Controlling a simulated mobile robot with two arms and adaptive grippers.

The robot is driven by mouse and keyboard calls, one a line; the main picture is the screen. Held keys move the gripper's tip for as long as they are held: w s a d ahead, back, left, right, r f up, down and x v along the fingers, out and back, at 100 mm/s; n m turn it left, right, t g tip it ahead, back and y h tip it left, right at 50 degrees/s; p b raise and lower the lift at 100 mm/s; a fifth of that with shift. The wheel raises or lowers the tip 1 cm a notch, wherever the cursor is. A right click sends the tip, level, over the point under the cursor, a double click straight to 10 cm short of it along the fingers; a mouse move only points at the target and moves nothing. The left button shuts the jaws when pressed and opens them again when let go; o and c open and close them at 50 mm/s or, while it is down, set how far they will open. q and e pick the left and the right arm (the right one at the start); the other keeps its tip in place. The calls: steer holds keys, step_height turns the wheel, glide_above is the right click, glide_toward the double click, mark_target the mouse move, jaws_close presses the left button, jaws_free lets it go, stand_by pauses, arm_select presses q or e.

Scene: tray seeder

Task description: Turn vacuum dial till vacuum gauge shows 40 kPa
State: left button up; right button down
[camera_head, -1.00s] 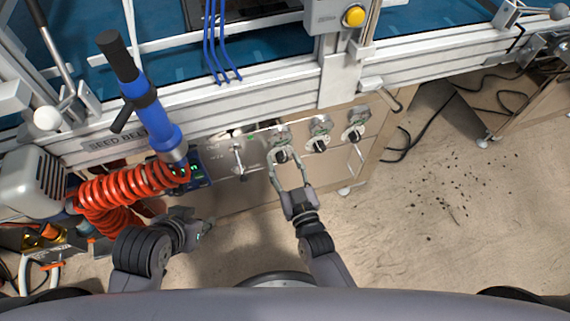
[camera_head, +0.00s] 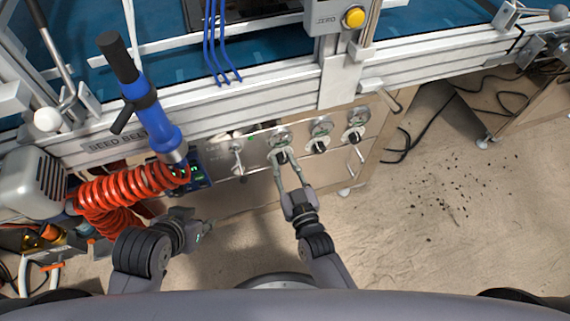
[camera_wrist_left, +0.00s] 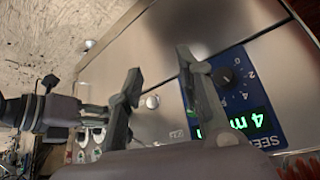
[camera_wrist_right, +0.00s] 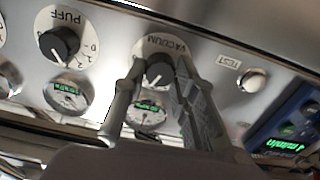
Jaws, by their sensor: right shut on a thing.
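The black vacuum dial (camera_wrist_right: 158,72) sits on a white plate labelled VACUUM in the right wrist view. In the head view the dial (camera_head: 281,158) is on the front panel, at the left of a row of three dials. My right gripper (camera_head: 283,161) is shut on the vacuum dial, one finger on each side. My left gripper (camera_head: 207,229) is open and empty, apart from the panel.
The PUFF dial (camera_wrist_right: 60,45) and its gauge (camera_wrist_right: 68,93) are beside the vacuum pair. A TEST button (camera_wrist_right: 251,81) and a blue seed-belt display (camera_wrist_right: 290,135) lie on the other side. An orange coiled hose (camera_head: 125,185) and blue handle (camera_head: 150,115) hang near my left arm.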

arm_select(q)
steer(key=shift+s, duration=0.1)
arm_select(e)
steer(key=shift+m+p, duration=0.65)
steer(key=shift+m, duration=0.45)
steer(key=shift+m+p, duration=0.35)
steer(key=shift+m, duration=0.75)
arm_select(q)
steer(key=shift+s+a+r+g+y, duration=0.1)
steer(key=shift+s+a+g, duration=0.15)
steer(key=shift+s+g, duration=0.4)
steer(key=shift+s+a+g+y, duration=0.1)
steer(key=shift+s+a+g, duration=0.15)
steer(key=shift+s, duration=0.7)
steer(key=shift+s+a+r+g+y, duration=0.1)
steer(key=shift+s+a+g, duration=0.25)
steer(key=shift+s, duration=0.45)
arm_select(e)
steer(key=shift+m, duration=1.4)
arm_select(q)
steer(key=shift+d, duration=0.1)
arm_select(e)
steer(key=c, duration=1.3)
jaws_free()
steer(key=v, duration=1.2)
